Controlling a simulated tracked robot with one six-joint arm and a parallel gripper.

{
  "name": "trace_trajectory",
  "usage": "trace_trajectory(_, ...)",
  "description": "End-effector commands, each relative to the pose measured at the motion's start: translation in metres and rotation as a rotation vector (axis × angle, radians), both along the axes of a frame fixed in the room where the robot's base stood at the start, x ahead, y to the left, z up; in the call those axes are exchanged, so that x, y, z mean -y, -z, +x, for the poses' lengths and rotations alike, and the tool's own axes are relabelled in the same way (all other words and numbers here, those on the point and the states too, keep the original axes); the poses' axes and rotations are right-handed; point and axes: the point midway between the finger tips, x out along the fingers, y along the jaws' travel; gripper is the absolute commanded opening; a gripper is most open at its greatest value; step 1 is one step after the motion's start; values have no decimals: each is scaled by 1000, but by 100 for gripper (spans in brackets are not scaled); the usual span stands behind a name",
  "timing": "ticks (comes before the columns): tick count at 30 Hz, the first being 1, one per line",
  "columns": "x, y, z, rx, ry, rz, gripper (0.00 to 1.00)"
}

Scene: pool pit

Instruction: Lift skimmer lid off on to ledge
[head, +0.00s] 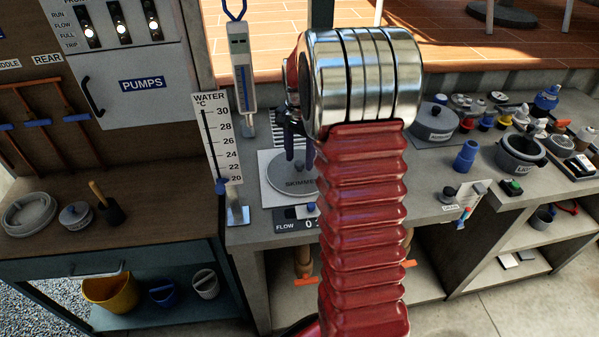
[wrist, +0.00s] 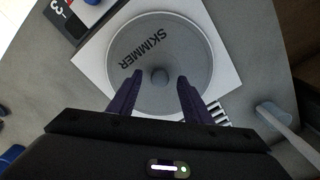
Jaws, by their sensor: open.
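The skimmer lid (head: 288,180) is a round grey disc marked SKIMMER, set on a white square plate (head: 266,196) on the grey ledge (head: 250,236). My arm hides its right part in the head view. In the wrist view the lid (wrist: 190,52) lies flat below my gripper, with a small round knob (wrist: 160,76) at its centre. My gripper (wrist: 160,81) is open, its two dark fingers on either side of the knob. I cannot tell whether the fingers touch it. In the head view the gripper (head: 299,155) is partly hidden by my arm.
A flow display (head: 296,225) sits in front. To the right are a grey lidded pot (head: 436,122), a blue cup (head: 466,156) and an open pot (head: 521,152).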

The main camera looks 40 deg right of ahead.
Motion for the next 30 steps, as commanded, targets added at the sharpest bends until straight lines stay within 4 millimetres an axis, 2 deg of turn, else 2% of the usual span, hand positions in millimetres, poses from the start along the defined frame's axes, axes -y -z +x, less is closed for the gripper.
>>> trace_trajectory(5,0,13,0,1,0,-1,45)
trace_trajectory(20,1,13,0,1,1,-1,45)
trace_trajectory(30,0,13,0,1,1,-1,22)
